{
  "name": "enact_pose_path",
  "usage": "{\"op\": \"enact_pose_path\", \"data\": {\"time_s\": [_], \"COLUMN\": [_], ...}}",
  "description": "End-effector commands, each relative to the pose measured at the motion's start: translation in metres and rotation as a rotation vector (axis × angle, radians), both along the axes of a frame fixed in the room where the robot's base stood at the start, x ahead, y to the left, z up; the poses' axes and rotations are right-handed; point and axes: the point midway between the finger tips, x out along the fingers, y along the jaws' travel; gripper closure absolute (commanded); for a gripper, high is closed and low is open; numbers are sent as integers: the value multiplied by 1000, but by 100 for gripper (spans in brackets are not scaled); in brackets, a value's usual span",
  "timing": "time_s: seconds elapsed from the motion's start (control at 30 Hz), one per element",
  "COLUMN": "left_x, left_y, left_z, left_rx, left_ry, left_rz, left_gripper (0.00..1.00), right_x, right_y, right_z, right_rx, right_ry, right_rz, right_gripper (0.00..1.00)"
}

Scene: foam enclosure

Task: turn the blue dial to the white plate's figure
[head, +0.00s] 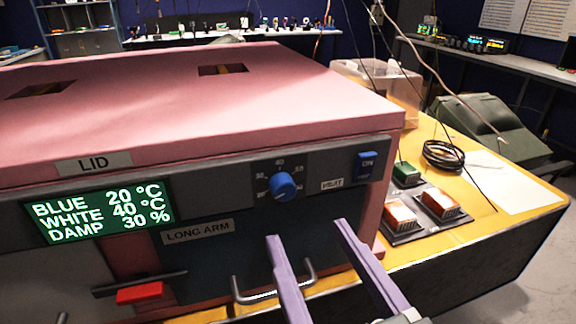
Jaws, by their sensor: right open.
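The blue dial (283,186) sits on the dark front panel of the pink box, inside a ring of small white figures with 40 at the top. Its pointer setting is too small to tell. The lit green display (98,211) at left reads BLUE 20 °C, WHITE 40 °C, DAMP 30 %. My right gripper (307,230) has two purple fingers spread apart with nothing between them. Its fingertips are below the dial in the picture and apart from it. My left gripper is not in view.
A blue switch (367,166) is right of the dial. A metal handle (274,290) and red latch (139,292) are below. The pink lid (180,100) overhangs the panel. Red and green blocks (440,203) and a black cable coil (443,155) lie on the yellow bench at right.

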Motion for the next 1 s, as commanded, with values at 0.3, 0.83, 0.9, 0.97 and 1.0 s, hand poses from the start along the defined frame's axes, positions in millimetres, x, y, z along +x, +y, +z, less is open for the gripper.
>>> {"op": "enact_pose_path", "data": {"time_s": [0.3,0.83,0.9,0.97,1.0], "left_x": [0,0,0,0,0], "left_y": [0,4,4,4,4], "left_z": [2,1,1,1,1], "left_rx": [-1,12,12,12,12], "left_ry": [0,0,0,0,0], "left_rz": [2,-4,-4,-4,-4], "left_gripper": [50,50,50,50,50], "right_x": [53,62,62,62,62], "right_y": [17,20,20,20,20], "right_z": [0,0,0,0,0], "right_rx": [0,-1,-1,-1,-1], "right_ry": [0,2,2,2,2], "right_rz": [-1,-1,-1,-1,-1], "right_gripper": [36,48,56,63,67]}}
